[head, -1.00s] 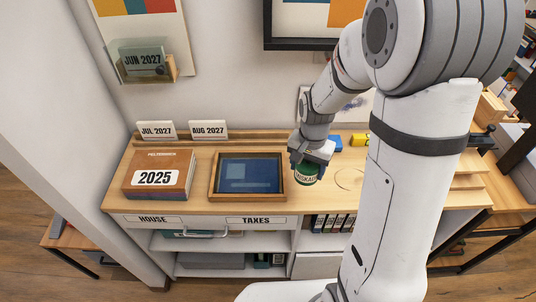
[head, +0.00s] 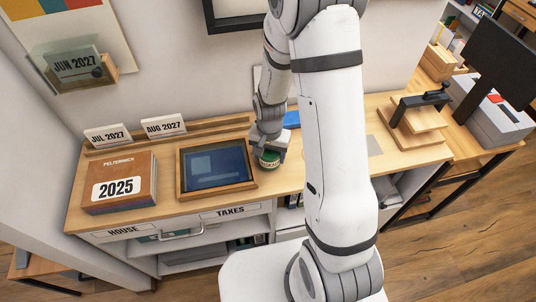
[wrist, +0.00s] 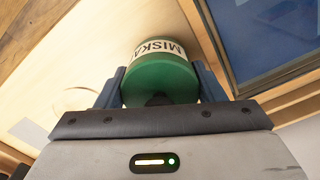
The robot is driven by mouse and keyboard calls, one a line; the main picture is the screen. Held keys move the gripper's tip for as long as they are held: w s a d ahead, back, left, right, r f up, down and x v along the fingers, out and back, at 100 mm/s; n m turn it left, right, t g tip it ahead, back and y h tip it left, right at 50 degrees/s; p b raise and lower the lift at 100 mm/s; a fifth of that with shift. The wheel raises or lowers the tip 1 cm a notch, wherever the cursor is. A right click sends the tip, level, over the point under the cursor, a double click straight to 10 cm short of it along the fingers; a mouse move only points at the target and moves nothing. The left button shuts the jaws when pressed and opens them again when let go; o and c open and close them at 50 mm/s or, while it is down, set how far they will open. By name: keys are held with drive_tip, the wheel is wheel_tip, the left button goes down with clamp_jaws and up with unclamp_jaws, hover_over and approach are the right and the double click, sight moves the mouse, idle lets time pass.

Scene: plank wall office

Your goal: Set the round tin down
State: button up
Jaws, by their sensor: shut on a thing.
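The round tin is green with a white label reading "MISKA…", partly hidden. It shows in the head view (head: 269,160) and in the wrist view (wrist: 160,82). My gripper (head: 268,150) is shut on it, with one dark finger on each side of the tin in the wrist view (wrist: 160,92). The tin is over the wooden desk top (head: 240,203), just right of a wood-framed blue panel (head: 216,165). I cannot tell whether its base touches the desk.
Calendar cards (head: 164,126) stand behind on a ledge. A blue item (head: 292,120) lies behind my arm. A dark clamp-like object (head: 421,101) stands on wooden boards at the right. A faint ring (wrist: 78,98) marks the desk.

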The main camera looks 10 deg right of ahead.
drive_tip(key=shift+f, duration=0.6)
drive_tip(key=shift+f, duration=0.2)
drive_tip(key=o, duration=0.9)
drive_tip(key=shift+r, duration=0.1)
drive_tip(key=shift+r, duration=0.1)
